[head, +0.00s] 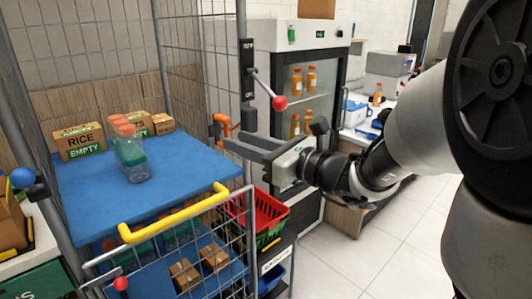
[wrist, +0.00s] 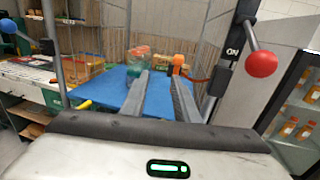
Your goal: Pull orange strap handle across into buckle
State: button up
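The orange strap handle (head: 222,122) is by the right post of the wire cage, just beyond my gripper's fingertips. In the wrist view the orange handle (wrist: 178,60) shows past the tip of the right finger, and a reddish strap runs from it to the right post. My gripper (head: 231,140) reaches in from the right. In the wrist view my gripper's fingers (wrist: 160,78) are apart with nothing clearly between them. I cannot make out the buckle for certain; a black fitting with a blue ball (head: 22,178) is on the left post.
A black ON fitting (head: 247,65) with a red-ball lever (head: 279,103) sticks out above my gripper. The cage's blue shelf (head: 90,205) holds boxes and a clear bottle (head: 133,160). A yellow bar (head: 175,215) crosses the front. A red basket (head: 265,213) is below.

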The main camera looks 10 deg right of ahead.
jog(key=v, duration=1.1)
dwell(0.6)
dwell(0.4)
